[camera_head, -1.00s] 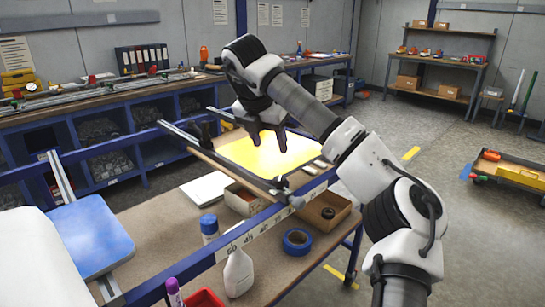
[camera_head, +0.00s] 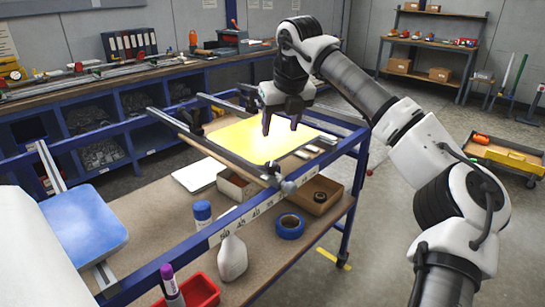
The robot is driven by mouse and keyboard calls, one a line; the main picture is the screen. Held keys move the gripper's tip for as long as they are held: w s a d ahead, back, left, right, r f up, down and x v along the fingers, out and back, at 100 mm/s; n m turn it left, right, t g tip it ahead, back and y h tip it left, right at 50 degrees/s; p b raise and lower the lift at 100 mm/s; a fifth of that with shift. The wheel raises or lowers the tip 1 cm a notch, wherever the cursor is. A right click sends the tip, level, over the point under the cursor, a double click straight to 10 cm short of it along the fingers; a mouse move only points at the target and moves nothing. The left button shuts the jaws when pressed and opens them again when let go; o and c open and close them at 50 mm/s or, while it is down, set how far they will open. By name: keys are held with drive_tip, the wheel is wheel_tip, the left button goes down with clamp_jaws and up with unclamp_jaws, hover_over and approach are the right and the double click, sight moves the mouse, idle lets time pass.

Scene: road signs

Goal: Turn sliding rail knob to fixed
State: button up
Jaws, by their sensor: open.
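A yellow sign sheet (camera_head: 240,140) lies on a blue-framed work table. A sliding rail (camera_head: 215,148) runs across the table along the left side of the sheet. At its near end, on the front blue rail with the number scale, are a dark clamp (camera_head: 272,168) and a small grey knob (camera_head: 289,187). Whether the knob is turned to fixed cannot be told at this size. My gripper (camera_head: 281,127) is open and empty, fingers pointing down over the yellow sheet, above and beyond the knob and apart from it.
A blue pad (camera_head: 85,232) lies at left.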

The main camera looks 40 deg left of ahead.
sight(272, 163)
drive_tip(key=a+f+n, duration=0.1)
drive_tip(key=f, duration=0.3)
drive_tip(key=w+a+f+n+p, duration=0.1)
drive_tip(key=f, duration=0.3)
drive_tip(key=w+a+f+n+y+p, duration=0.1)
drive_tip(key=a+f, duration=0.1)
drive_tip(key=f, duration=0.2)
drive_tip(key=shift+f+g, duration=0.2)
drive_tip(key=shift+g, duration=0.2)
drive_tip(key=c, duration=1)
